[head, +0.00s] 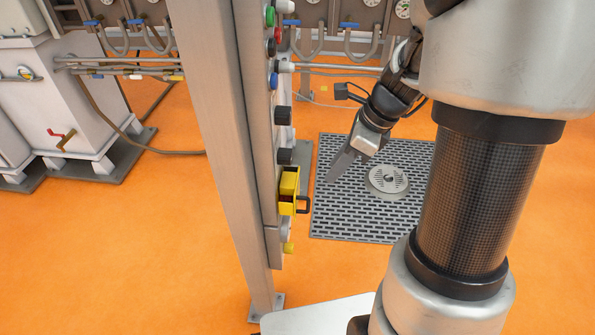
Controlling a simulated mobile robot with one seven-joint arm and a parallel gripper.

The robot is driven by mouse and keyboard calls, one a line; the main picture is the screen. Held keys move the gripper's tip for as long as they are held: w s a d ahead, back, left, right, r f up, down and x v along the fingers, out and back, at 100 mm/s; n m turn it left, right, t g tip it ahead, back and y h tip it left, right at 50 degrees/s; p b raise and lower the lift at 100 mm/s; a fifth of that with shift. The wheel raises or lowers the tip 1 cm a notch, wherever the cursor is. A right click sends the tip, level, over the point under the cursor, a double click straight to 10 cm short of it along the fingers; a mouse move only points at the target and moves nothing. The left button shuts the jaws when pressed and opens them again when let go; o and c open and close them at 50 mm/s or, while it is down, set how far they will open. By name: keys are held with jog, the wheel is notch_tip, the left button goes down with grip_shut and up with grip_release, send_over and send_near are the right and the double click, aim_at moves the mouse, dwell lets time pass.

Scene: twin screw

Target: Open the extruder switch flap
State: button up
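The extruder switch is a yellow box (289,182) low on the edge of the grey control panel (271,150), seen nearly side-on. A black loop (304,205) sticks out to the right near its lower part. I cannot tell from this angle how far its flap is open. My gripper (333,172) is to the right of the yellow box and slightly above the loop, pointing down and left. It appears apart from the box, with the floor grating behind it. The fingers overlap in this view, so their gap is hidden.
A steel post (222,130) stands directly left of the panel. Black knobs (283,115) and coloured buttons sit above the yellow box. A grating (340,222) with a round drain lies on the orange floor. White cabinets (75,100) stand far left.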

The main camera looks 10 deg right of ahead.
aim_at(308, 201)
jog(key=b+x, duration=0.5)
jog(key=x, duration=1.1)
jog(key=shift+a+f+b, duration=0.2)
jog(key=shift+f+b, duration=0.05)
jog(key=shift+b, duration=0.15)
grip_shut()
